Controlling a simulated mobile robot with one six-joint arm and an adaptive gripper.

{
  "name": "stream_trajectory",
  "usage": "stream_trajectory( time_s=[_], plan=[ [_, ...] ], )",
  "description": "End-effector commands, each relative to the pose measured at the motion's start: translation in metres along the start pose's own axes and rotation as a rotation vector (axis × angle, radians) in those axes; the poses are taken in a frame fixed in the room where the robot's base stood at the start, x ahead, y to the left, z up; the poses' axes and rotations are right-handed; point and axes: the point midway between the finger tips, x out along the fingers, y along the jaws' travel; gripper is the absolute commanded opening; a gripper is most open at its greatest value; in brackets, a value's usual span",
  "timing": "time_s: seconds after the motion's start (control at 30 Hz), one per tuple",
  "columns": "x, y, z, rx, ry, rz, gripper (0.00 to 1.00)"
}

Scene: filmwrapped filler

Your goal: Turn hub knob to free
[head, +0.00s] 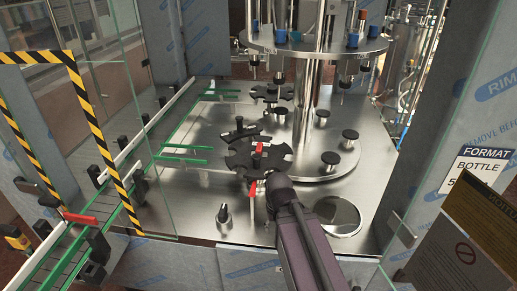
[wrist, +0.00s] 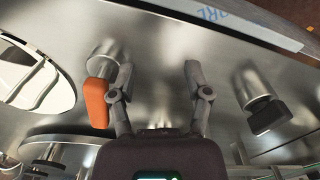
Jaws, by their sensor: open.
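In the head view, a black star wheel (head: 258,157) lies flat on the steel deck, with a black and red upright knob (head: 259,148) at its hub. A red handle (head: 252,189) shows just left of my arm's end. In the wrist view, an orange-red lever (wrist: 97,102) on a metal post is left of my gripper (wrist: 160,72). A black knob (wrist: 268,114) on another metal post is to its right. My gripper is open, with nothing between its fingers. In the head view my own arm hides the fingers. I cannot tell which way the hub knob is set.
A raised round carousel (head: 314,45) on steel columns stands behind. Several black-capped posts (head: 350,134) stand on the deck. Glass guard panels with striped edges (head: 105,160) and a green-railed conveyor (head: 75,245) are at left.

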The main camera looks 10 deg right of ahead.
Motion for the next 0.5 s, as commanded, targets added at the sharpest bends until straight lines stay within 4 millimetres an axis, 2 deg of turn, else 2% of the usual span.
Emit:
stream_trajectory(
  time_s=[0.27, 0.5],
  plan=[
    [-0.017, 0.0, -0.018, 0.015, 0.0, 0.0, 0.69],
    [-0.056, 0.001, -0.061, 0.06, 0.0, 0.0, 0.69]
  ],
)
